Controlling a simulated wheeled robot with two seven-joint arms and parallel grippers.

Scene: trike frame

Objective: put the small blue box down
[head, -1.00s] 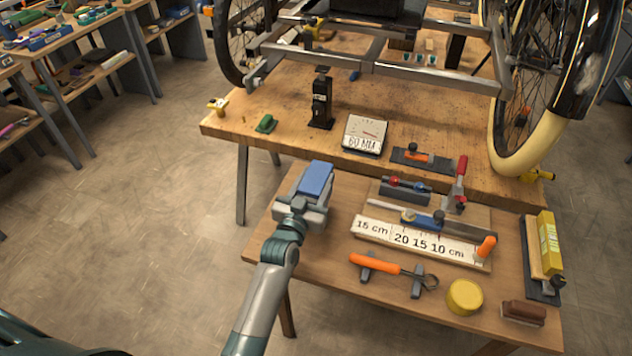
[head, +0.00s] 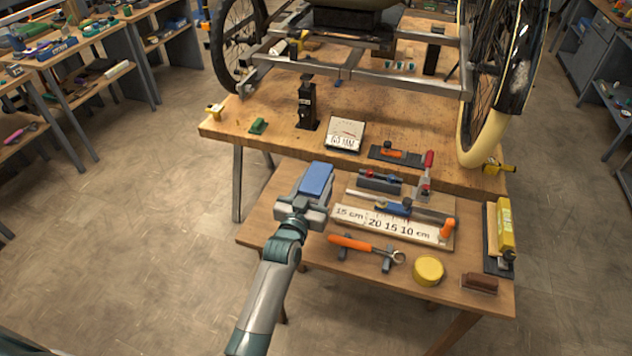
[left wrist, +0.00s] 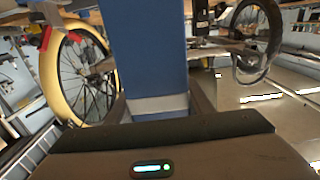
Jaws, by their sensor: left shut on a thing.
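The small blue box (head: 317,180) is held in my left gripper (head: 307,199), which is shut on it. In the head view they show in front of the left part of the small front table (head: 262,228); how high above it I cannot tell. In the left wrist view the blue box (left wrist: 150,55) fills the upper middle, its lower end between the jaws. The fingertips are mostly hidden by the box. My right gripper does not show.
The front table bears a ruler board (head: 388,225), an orange-handled tool (head: 350,243), a yellow round tin (head: 429,269) and a brown block (head: 480,283). Behind stands a workbench (head: 280,108) with the trike frame (head: 370,77), a black jack (head: 307,105) and a gauge (head: 345,134). The front table's left end looks bare.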

